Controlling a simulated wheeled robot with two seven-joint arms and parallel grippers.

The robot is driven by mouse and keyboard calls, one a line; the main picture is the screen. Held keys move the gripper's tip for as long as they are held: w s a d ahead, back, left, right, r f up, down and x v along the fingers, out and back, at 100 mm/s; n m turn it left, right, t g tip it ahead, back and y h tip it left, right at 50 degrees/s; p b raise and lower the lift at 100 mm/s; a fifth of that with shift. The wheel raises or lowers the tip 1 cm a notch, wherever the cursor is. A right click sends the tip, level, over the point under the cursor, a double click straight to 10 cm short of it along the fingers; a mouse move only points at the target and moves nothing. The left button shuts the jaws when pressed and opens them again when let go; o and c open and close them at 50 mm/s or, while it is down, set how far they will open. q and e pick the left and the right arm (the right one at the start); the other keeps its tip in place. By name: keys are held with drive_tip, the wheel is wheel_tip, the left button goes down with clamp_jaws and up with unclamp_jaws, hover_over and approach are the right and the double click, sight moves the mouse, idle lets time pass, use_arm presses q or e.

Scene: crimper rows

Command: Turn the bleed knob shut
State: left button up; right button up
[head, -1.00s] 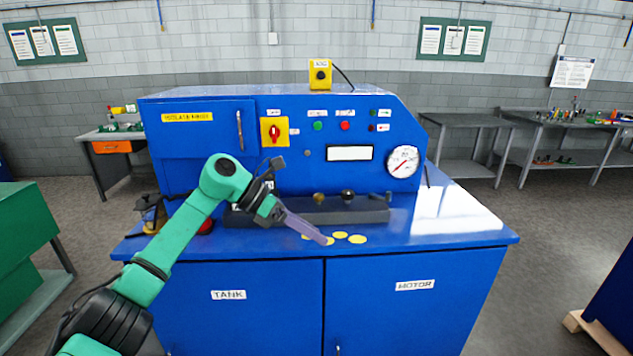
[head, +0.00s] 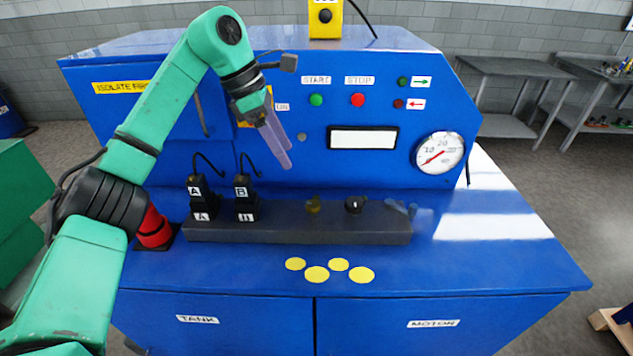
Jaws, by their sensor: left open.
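A dark manifold block (head: 290,228) lies along the blue bench top of the machine. My right gripper is out of view.
Two black connectors, A (head: 200,198) and B (head: 245,199), stand at the block's left. A grey lever (head: 401,209) is at its right end. A red part (head: 153,229) sits at far left. A pressure gauge (head: 440,153) and buttons are on the panel. Yellow discs (head: 317,275) lie in front.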

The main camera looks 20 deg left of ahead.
sight(311, 204)
use_arm(q)
drive_tip(key=p+x, duration=0.1)
drive_tip(key=x, duration=0.3)
drive_tip(key=s+p+x, duration=0.1)
drive_tip(key=x, duration=0.3)
drive_tip(key=p+x, duration=0.2)
drive_tip(key=x, duration=0.2)
drive_tip(key=shift+s+d+f, duration=0.15)
drive_tip(key=shift+d, duration=0.1)
drive_tip(key=shift+d+f, duration=0.1)
drive_tip(key=shift+f, duration=0.2)
drive_tip(key=shift+s, duration=0.3)
drive_tip(key=shift+c, duration=0.3)
clamp_jaws()
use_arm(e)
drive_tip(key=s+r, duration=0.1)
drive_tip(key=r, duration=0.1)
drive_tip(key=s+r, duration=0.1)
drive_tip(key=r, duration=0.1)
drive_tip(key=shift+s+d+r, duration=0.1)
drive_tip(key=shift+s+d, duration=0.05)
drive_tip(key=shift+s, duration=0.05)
